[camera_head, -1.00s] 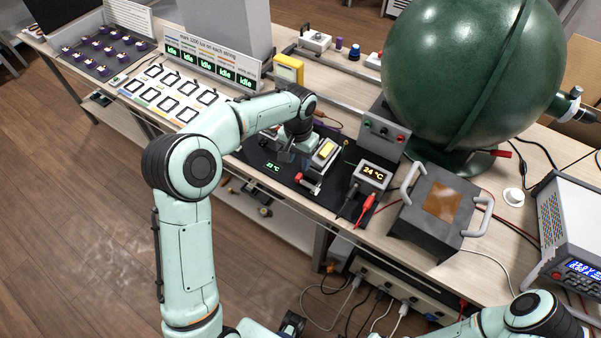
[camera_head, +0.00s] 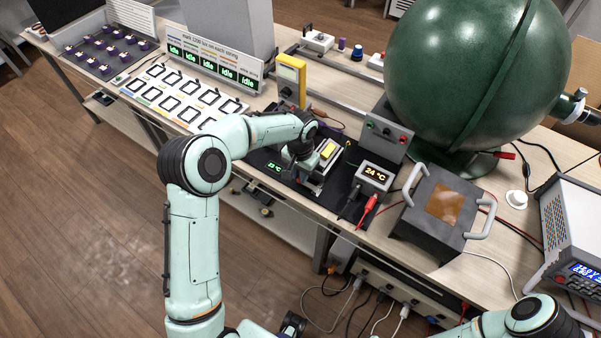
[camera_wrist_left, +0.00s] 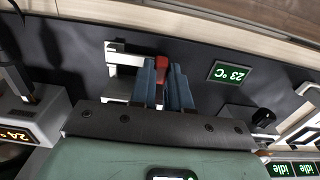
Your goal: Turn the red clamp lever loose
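The red clamp lever (camera_wrist_left: 161,68) shows in the left wrist view on the pale metal clamp fixture (camera_wrist_left: 117,58). My left gripper (camera_wrist_left: 163,78) has its two blue-grey fingers close on either side of the lever. I cannot tell whether they press on it or only stand around it. In the head view my left gripper (camera_head: 300,165) is down at the fixture with the yellow-topped block (camera_head: 328,150), and it and the arm hide the lever. My right gripper is out of view; only part of that arm shows at the bottom right.
A display reading 24 °C (camera_head: 374,174) and a red plug (camera_head: 367,209) stand right of the fixture. A grey box with handles (camera_head: 437,211) and a large green sphere (camera_head: 465,70) lie farther right. A yellow meter (camera_head: 291,80) stands behind. The table's front edge is close.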

